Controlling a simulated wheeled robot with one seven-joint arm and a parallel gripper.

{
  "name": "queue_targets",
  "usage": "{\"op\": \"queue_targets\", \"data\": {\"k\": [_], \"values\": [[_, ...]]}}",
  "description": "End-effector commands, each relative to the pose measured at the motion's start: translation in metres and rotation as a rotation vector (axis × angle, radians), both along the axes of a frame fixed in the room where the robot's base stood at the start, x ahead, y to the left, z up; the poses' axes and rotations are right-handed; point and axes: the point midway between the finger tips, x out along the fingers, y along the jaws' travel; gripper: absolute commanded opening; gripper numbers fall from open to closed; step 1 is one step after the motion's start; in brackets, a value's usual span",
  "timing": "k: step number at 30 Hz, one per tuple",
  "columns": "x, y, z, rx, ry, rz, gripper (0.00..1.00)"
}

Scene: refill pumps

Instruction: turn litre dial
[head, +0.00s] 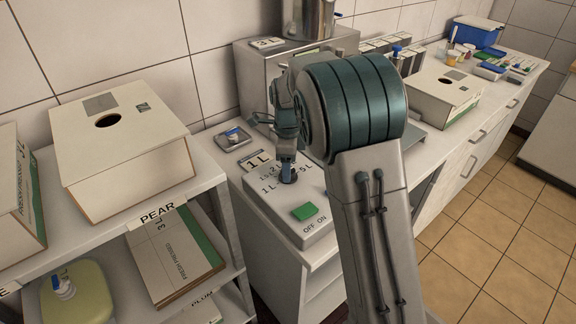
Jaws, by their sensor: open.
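The litre dial (288,176) is a small dark knob on top of a pale control box (262,199). Litre marks such as 1L, 2L and 5L are printed around it. A green switch (305,212) with OFF and ON below it sits nearer the front of the box. My gripper (287,165) points down right at the dial, its fingers open. The fingers partly cover the dial, and I cannot tell whether they touch it or which mark it points at.
A card reading 1L (257,161) stands behind the box. A steel machine (255,85) stands behind my arm. A shelf at left holds a carton (120,145) with a round hole. More cartons line the counter at right.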

Motion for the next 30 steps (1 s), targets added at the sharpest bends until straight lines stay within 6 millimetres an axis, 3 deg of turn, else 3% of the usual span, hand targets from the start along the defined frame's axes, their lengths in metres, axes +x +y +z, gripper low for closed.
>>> {"op": "queue_targets", "data": {"k": [12, 13, 18, 30], "values": [[0.0000, 0.0000, -0.0104, 0.001, -0.001, 0.000, 0.59], [0.0000, 0.0000, -0.0104, 0.001, -0.001, 0.000, 0.56], [0.0000, 0.0000, -0.0102, 0.001, -0.001, 0.000, 0.14], [0.0000, 0.0000, -0.0100, 0.001, 0.000, 0.058, 0.14]]}}
